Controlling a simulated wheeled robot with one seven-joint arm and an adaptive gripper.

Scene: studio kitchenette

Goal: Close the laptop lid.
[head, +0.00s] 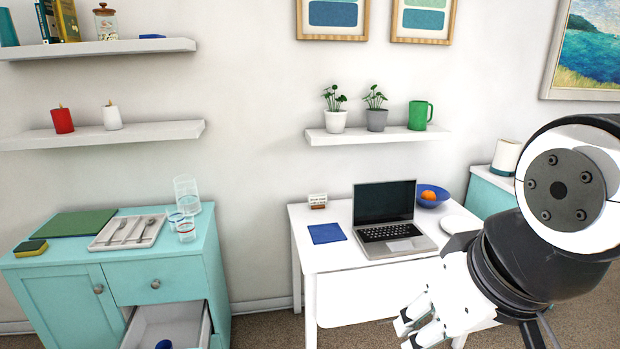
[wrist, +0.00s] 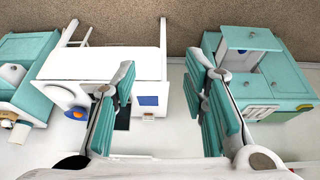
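The laptop (head: 392,230) stands open on the white table (head: 312,245), its dark screen upright at the back and its keyboard facing up. In the wrist view only a dark part of the laptop (wrist: 122,119) shows beside my left-hand finger, which hides the rest. My gripper (head: 408,334) is in front of the table, at the lower right of the head view, nearer to the camera than the laptop and apart from it. In the wrist view my gripper (wrist: 160,62) has its fingers wide apart with nothing between them.
On the table a blue mat (head: 326,233) lies left of the laptop; a blue bowl (head: 430,202) with an orange fruit and a white plate (head: 460,224) are to its right. A small sign (head: 317,201) stands behind. A shelf (head: 375,136) with plants hangs above. The teal cabinet's drawer (head: 168,325) is open.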

